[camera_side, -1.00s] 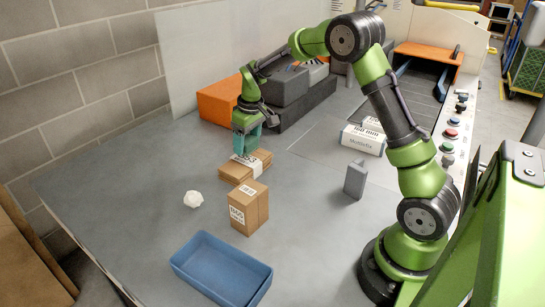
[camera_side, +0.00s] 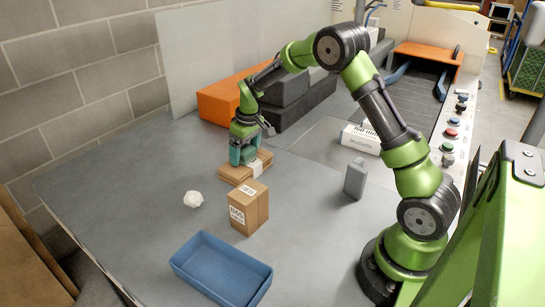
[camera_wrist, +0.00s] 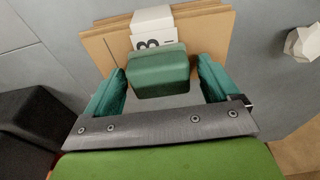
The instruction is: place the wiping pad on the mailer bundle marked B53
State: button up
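The wiping pad is a dark green block (camera_wrist: 159,75) in the wrist view, over the near part of the mailer bundle. The bundle is a flat stack of brown card (camera_wrist: 213,28) with a white band (camera_wrist: 152,18); the pad hides part of its print, and a "B" shows. In the side view the bundle (camera_side: 233,174) lies on the table under my gripper (camera_side: 243,158). My gripper (camera_wrist: 161,82) has its teal fingers either side of the pad, with a narrow gap clearest on the right, so it looks open. The pad's contact with the bundle is hard to see.
A labelled brown box (camera_side: 248,208) stands in front of the bundle. Dark grey and orange blocks (camera_side: 225,101) stand behind.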

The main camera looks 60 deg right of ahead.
aim_at(250, 151)
jog(key=shift+r, duration=0.15)
notch_tip(250, 151, up, 12)
jog(key=s, duration=0.2)
jog(key=s+a+r+m+t, duration=0.2)
jog(key=s+a+r+t, duration=0.1)
jog(key=s+a+r, duration=0.6)
jog(key=s+a, duration=0.1)
jog(key=s, duration=0.4)
jog(key=s+a+f+m+t+y, duration=0.1)
jog(key=s+a, duration=0.1)
jog(key=s, duration=0.3)
jog(key=s+a+f+m+t+y, duration=0.1)
jog(key=s+a, duration=0.1)
jog(key=s, duration=0.3)
jog(key=shift+s+a, duration=0.15)
jog(key=shift+s, duration=0.1)
